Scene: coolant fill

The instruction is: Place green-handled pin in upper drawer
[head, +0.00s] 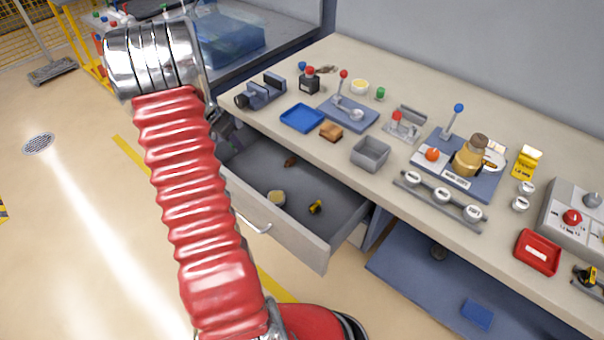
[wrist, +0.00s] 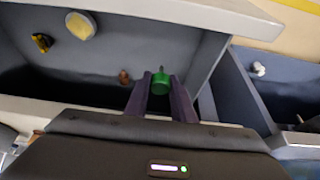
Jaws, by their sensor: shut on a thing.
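The green-handled pin (wrist: 160,82) is between my gripper's two dark fingers in the wrist view; only its green handle shows clearly. My gripper (wrist: 161,92) is shut on it. The open drawer (head: 345,222) under the bench top also fills much of the wrist view (wrist: 205,50). In the wrist view the pin appears over the drawer's inside, close to a side wall; its height above the floor is unclear. In the head view my gripper is mostly hidden behind my red arm, near the drawer's back left corner.
In the drawer lie a cream round thing (head: 277,198), a yellow-black piece (head: 316,207) and a small brown piece (head: 290,161). The bench top (head: 300,75) above is crowded, with a blue tray (head: 302,117) and grey bin (head: 370,153) near its edge. Bare drawer floor lies between the pieces.

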